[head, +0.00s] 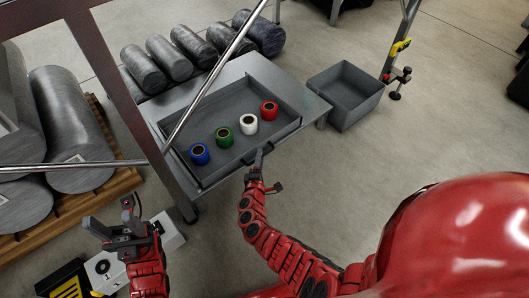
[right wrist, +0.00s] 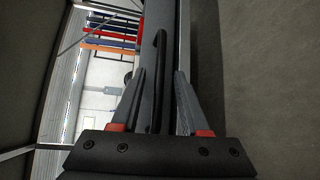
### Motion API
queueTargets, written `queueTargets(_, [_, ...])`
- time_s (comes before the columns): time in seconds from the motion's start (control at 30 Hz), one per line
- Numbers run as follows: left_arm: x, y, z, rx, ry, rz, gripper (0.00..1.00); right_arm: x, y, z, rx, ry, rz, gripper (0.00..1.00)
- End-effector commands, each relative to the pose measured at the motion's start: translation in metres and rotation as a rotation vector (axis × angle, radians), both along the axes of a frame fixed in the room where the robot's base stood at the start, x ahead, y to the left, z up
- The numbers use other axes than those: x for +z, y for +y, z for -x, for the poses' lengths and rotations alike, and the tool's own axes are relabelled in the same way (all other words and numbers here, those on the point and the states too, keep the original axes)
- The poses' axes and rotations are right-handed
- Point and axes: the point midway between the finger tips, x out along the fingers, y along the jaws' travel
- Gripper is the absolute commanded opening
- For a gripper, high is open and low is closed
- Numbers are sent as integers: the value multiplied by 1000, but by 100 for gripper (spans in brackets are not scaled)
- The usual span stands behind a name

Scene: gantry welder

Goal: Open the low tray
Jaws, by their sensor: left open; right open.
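The low grey tray (head: 212,170) sits in the steel table, with blue, green, white and red rolls inside. Its dark handle (head: 270,148) is on the near wall. My right gripper (head: 258,161) is at this handle. In the right wrist view the handle bar (right wrist: 160,55) runs between the two fingers of my right gripper (right wrist: 160,85), which stand apart on either side of it. I cannot tell whether either finger touches it. My left gripper (head: 117,222) is open and empty, left of the table and away from the tray.
A steel table (head: 185,96) surrounds the tray, and a slanted metal rail (head: 212,76) crosses in front of it. An empty grey bin (head: 346,94) stands on the floor to the right. Large metal cylinders (head: 78,115) lie on a wooden pallet at left.

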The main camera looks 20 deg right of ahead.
Motion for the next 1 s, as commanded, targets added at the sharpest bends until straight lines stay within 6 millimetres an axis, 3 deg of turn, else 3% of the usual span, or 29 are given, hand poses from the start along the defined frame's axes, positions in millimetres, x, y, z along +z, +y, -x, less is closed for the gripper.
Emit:
queueTargets(0.4, [11, 4, 6, -13, -52, 33, 50, -1, 1, -4, 1, 0, -1, 45])
queueTargets(0.67, [11, 4, 6, -13, -52, 33, 50, -1, 1, -4, 1, 0, -1, 0])
queueTargets(1.0, [11, 4, 6, -13, -52, 32, 50, -1, 1, -4, 1, 0, -1, 0])
